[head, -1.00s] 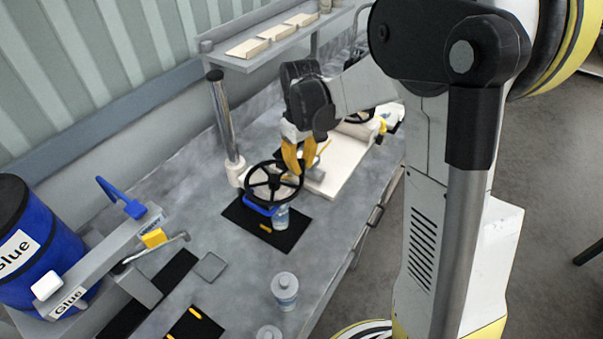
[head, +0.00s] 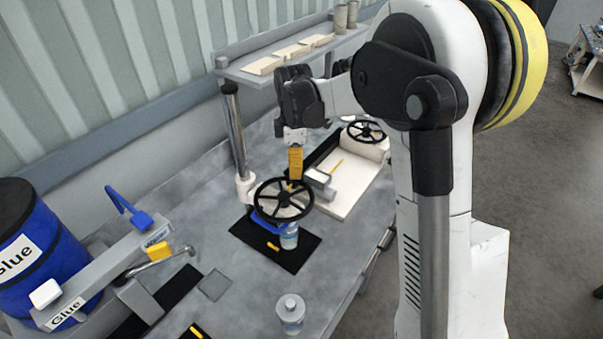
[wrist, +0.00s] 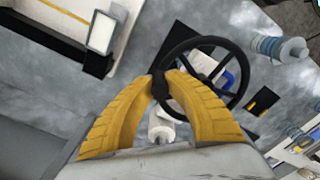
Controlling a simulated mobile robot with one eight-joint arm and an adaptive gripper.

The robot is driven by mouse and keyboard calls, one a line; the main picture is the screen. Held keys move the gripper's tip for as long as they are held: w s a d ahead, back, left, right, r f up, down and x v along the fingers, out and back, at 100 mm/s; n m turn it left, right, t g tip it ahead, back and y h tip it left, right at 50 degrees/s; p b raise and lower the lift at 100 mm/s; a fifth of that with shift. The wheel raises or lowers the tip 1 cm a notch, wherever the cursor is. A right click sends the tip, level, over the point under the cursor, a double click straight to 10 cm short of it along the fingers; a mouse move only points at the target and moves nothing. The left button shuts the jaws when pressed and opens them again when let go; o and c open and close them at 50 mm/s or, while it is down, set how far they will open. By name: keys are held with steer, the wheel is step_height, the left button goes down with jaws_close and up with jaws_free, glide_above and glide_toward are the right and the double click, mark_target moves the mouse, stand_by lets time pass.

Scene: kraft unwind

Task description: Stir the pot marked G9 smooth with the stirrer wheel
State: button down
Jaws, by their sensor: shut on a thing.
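The black spoked stirrer wheel (head: 283,200) stands over a black mat (head: 298,252) on the bench, and it shows large in the wrist view (wrist: 203,73). My gripper (head: 294,180) has its yellow fingers at the far rim of the wheel. In the wrist view the fingertips (wrist: 163,85) are closed on the wheel's rim. A clear pot with a bluish band (head: 289,238) stands below the wheel at the mat, partly hidden by it. A blue part (head: 262,222) shows under the wheel. I cannot read a G9 mark on any pot.
Another lidded pot (head: 290,312) stands nearer on the bench. A blue glue drum (head: 38,250) is at the left. A chrome post (head: 234,130) rises behind the wheel under a shelf (head: 290,60). A white board (head: 350,190) with a second wheel (head: 366,131) lies to the right.

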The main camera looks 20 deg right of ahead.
mark_target(282, 177)
steer(key=a+n, duration=0.1)
steer(key=w+n, duration=0.1)
steer(key=n, duration=0.1)
steer(key=shift+w+a, duration=0.1)
steer(key=shift+a, duration=0.3)
steer(key=shift+w+a+n+b, duration=0.25)
steer(key=shift+a+n, duration=0.45)
steer(key=shift+n, duration=0.5)
steer(key=c, duration=1.3)
jaws_free()
steer(key=shift+a, duration=0.1)
step_height(282, 177, up, 12)
